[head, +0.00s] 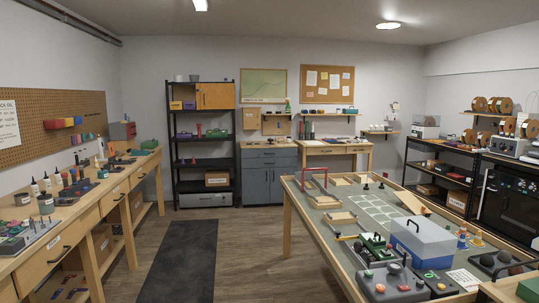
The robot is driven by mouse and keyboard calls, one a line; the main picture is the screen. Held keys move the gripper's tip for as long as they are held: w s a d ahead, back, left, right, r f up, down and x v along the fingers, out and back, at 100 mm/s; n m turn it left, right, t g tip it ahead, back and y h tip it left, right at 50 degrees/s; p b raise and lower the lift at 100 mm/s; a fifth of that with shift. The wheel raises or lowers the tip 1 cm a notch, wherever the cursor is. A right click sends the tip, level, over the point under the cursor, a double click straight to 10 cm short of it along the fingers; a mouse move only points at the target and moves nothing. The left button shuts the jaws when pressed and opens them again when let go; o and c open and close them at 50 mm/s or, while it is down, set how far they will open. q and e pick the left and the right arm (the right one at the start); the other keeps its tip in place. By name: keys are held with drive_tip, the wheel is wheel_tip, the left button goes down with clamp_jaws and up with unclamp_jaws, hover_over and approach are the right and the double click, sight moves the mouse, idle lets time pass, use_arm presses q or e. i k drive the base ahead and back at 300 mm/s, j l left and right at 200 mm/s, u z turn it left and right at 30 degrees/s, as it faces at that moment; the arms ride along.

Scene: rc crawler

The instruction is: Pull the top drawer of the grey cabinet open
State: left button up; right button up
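The grey cabinet (256,185) stands against the far wall, right of the black shelf. It has a wooden top (268,145). Its top drawer (285,160) is a wide front just under that top, with a small dark handle. The drawer front looks flush with the cabinet, so it appears closed. Tall door fronts lie below it. The cabinet is across the room from me and small in the view. Neither of my grippers shows in the head view.
A black runner mat (180,262) lies on the open wooden floor leading toward the cabinet. A long workbench (88,205) runs along the left. A black shelf (205,147) stands left of the cabinet.

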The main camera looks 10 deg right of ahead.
sight(268, 150)
drive_tip(key=i+j, duration=0.5)
drive_tip(key=i+j+u, duration=0.1)
drive_tip(key=i+j, duration=0.4)
drive_tip(key=i, duration=0.2)
drive_tip(key=i+z, duration=0.1)
drive_tip(key=i, duration=1.25)
drive_tip(key=i+j+z, duration=0.1)
drive_tip(key=i, duration=1.25)
drive_tip(key=i+j+z, duration=0.1)
drive_tip(key=i+z, duration=0.25)
drive_tip(key=i, duration=2.35)
